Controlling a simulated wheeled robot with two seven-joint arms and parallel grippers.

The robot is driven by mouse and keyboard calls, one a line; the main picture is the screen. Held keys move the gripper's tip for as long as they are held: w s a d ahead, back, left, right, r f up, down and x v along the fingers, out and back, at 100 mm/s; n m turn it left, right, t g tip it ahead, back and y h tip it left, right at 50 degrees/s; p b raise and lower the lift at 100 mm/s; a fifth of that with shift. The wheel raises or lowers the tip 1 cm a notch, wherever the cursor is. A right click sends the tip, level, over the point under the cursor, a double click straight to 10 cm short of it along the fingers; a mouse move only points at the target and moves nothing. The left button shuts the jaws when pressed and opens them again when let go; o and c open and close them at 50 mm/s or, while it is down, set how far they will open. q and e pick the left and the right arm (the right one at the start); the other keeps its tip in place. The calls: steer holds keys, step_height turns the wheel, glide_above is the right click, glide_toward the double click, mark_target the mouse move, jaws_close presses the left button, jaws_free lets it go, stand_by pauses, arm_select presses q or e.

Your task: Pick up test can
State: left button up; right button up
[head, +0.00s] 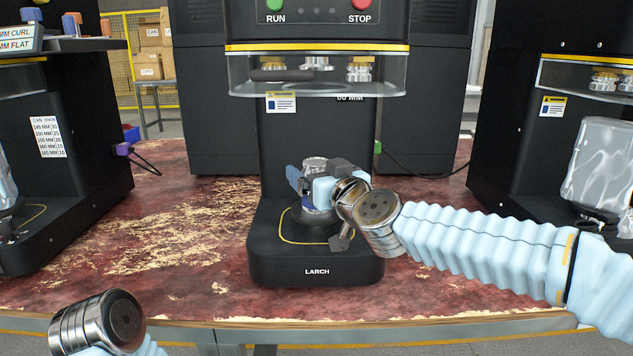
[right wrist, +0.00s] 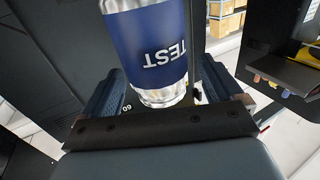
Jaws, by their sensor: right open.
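The test can (head: 315,164) stands upright on the base of the middle seamer (head: 316,256), marked LARCH. Its silver top shows in the head view; my right gripper hides much of its body. In the right wrist view the can (right wrist: 146,32) is blue with a white TEST label and a silver end. My right gripper (head: 314,183) is open, with one finger on each side of the can. Whether either finger touches the can, I cannot tell. Of my left arm only a metal joint shows at the lower left; its gripper is out of view.
A clear guard (head: 320,82) hangs from the middle seamer above the can. Other black seamers stand at left (head: 75,140) and right (head: 535,120). The worn red table (head: 180,225) is bare between the left and middle machines.

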steer(key=shift+x, duration=1.4)
steer(key=c, duration=1.1)
